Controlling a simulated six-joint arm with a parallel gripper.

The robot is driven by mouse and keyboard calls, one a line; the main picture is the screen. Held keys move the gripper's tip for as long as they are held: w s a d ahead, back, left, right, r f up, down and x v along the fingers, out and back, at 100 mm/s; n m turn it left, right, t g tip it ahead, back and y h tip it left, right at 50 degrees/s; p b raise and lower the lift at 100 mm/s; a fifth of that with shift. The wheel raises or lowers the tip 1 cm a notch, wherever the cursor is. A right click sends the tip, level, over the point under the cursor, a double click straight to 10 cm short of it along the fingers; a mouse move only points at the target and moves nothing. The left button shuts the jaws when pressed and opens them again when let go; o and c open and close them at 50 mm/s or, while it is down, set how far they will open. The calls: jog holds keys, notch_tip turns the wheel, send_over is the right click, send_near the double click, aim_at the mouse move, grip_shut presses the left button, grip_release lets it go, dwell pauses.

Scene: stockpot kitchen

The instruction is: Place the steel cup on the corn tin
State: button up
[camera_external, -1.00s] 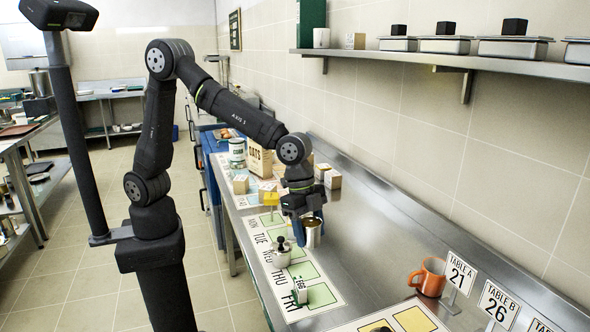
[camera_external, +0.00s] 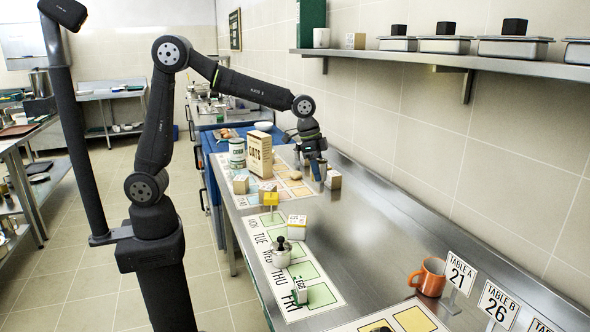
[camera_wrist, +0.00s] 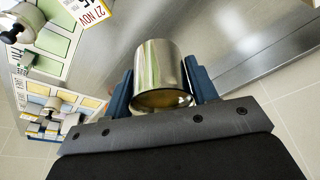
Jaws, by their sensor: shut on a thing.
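The steel cup (camera_wrist: 158,62) is between the two blue fingers of my gripper (camera_wrist: 162,88) in the wrist view, and they are shut on it. In the external view my gripper (camera_external: 318,170) is over the far part of the steel counter, near the wall, and the cup is mostly hidden by the fingers. The corn tin (camera_external: 237,153) is a white can with a dark label, standing upright at the counter's far left, left of the oats box (camera_external: 259,155). My gripper is to the right of the tin and apart from it. Nothing visible stands on the tin.
A pot-like item (camera_external: 282,252) sits on the day mat. An orange mug (camera_external: 428,277) is at the front right. The counter's middle is clear.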

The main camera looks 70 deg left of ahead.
jog(key=s+a+r+n+y, duration=0.1)
jog(key=a+r+n, duration=0.15)
jog(key=a, duration=0.85)
jog(key=a+r+n, duration=0.2)
jog(key=a+n, duration=0.1)
jog(key=a, duration=0.8)
jog(key=s+a+r+n+y, duration=0.1)
jog(key=a+r+n, duration=0.1)
jog(key=a, duration=0.9)
jog(key=s+a+r+n+y, duration=0.1)
jog(key=s+a+n, duration=0.1)
jog(key=s+a, duration=0.45)
jog(key=s+a+r+n, duration=0.2)
jog(key=s+a+n, duration=0.1)
jog(key=a, duration=0.7)
send_over(238, 139)
jog(key=d, duration=0.2)
jog(key=f, duration=0.6)
jog(key=shift+s+a+f, duration=0.25)
jog(key=shift+s, duration=0.15)
jog(key=shift+s+a+f, duration=0.1)
jog(key=shift+a+f, duration=0.25)
jog(key=shift+a, duration=0.05)
jog(key=shift+s+x, duration=0.2)
jog(key=shift+x, duration=0.7)
jog(key=shift+s+x, duration=0.2)
jog(key=shift+x, duration=0.75)
jog(key=shift+d+f, duration=0.25)
jog(key=o, duration=1.1)
